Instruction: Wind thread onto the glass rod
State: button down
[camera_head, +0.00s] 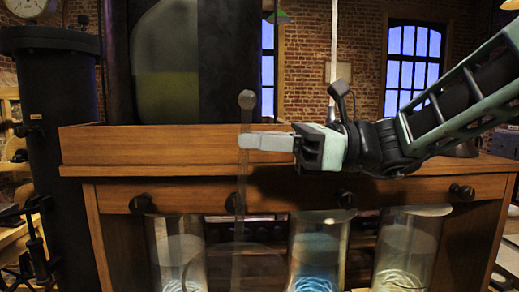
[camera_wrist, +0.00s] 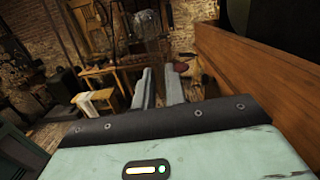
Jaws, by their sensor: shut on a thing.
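The glass rod (camera_head: 239,195) is thin, greyish and see-through, with a round knob at its top. It stands close to upright in the head view. My gripper (camera_head: 245,142) reaches in from the right, and its pale fingers are shut on the rod below the knob. In the wrist view the two fingers of my gripper (camera_wrist: 158,85) show with a narrow gap between them, and a see-through shape (camera_wrist: 152,38) shows beyond their tips. I cannot make out any thread on the rod or a clear loose end of thread.
A wooden bench (camera_head: 160,166) with dark knobs lies behind the rod. A faint clear rim (camera_head: 245,262) shows near the rod's lower end. A dark column (camera_head: 60,130) stands left.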

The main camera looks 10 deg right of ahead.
notch_tip(320, 180, up, 9)
jog(key=p, duration=0.5)
jog(key=shift+p, duration=0.4)
jog(key=shift+s+f, duration=0.1)
